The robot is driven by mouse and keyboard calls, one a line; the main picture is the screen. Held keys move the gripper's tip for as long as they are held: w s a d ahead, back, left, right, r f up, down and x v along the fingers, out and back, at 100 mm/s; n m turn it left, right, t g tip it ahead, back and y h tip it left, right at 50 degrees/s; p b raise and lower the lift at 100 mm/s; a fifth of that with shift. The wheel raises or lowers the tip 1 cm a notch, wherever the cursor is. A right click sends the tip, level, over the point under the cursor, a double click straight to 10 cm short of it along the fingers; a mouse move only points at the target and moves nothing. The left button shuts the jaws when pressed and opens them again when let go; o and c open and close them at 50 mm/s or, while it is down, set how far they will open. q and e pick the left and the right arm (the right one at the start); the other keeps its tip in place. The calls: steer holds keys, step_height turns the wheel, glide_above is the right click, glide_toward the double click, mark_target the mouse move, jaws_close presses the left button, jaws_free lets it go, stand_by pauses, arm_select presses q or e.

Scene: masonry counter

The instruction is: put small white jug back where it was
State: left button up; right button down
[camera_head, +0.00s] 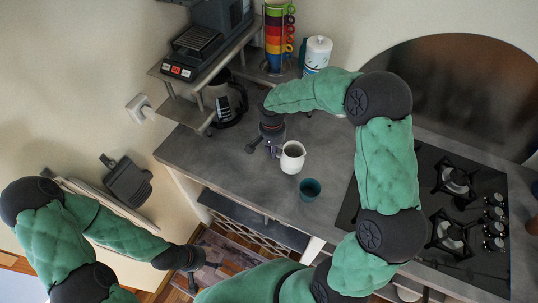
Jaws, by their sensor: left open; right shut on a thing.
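The small white jug (292,158) is at the middle of the grey counter (240,165), upright, with a dark inside. My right gripper (274,150) is at its left side, shut on it, with the arm curving in from the right above the counter. I cannot tell whether the jug's base touches the counter. My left gripper (190,284) is open and empty, low in front of the counter, over the floor.
A teal cup (310,189) stands just right of and in front of the jug. A gas hob (450,205) lies at right.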

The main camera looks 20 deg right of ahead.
steer(key=shift+w+a+f, duration=0.2)
steer(key=shift+w+f, duration=0.95)
steer(key=shift+f, duration=1.8)
steer(key=shift+f+b, duration=0.1)
steer(key=shift+b, duration=0.3)
steer(key=c, duration=1.3)
jaws_free()
